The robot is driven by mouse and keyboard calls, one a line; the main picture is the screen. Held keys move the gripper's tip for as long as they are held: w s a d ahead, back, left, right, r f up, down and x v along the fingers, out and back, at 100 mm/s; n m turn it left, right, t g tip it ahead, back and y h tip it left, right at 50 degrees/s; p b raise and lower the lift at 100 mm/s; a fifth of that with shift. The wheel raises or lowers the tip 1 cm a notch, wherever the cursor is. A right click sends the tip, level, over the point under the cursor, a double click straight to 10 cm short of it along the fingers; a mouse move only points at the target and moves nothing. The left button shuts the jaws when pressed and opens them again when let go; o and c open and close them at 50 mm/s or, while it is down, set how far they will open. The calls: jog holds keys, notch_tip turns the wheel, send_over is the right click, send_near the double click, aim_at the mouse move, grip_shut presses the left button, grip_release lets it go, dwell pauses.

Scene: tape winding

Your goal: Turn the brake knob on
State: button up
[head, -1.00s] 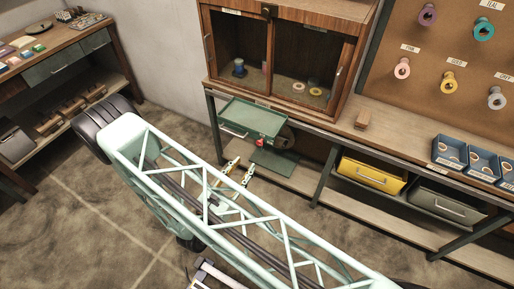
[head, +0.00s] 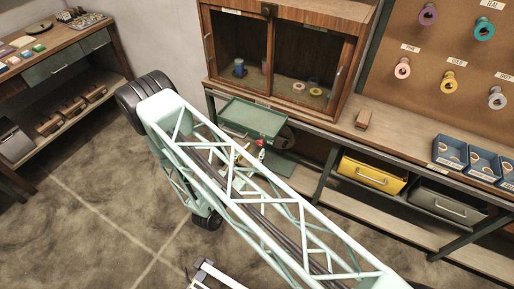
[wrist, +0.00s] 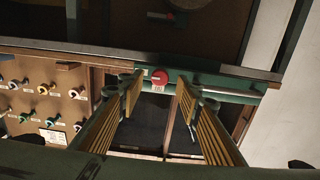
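The brake knob is most likely the small red knob (wrist: 159,78) on the green front edge of a metal unit in the wrist view. It also shows as a red spot (head: 262,142) below the green tray (head: 252,119) in the head view. My gripper (wrist: 159,86) is open in the wrist view. Its yellow-padded fingers stand apart, one on each side of the knob in the picture, with nothing between them. Whether the tips reach the knob's depth is unclear. In the head view my arm's lattice largely hides the gripper.
A wooden glass-fronted cabinet (head: 275,50) stands above the green tray. A yellow drawer (head: 372,174) and a grey drawer (head: 445,203) sit under the bench to the right. Blue bins (head: 450,154) and a wood block (head: 363,119) stand on the bench. Floor at lower left is clear.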

aim_at(259, 145)
jog(key=shift+x, duration=1.65)
jog(key=shift+c, duration=0.7)
jog(key=c, duration=0.7)
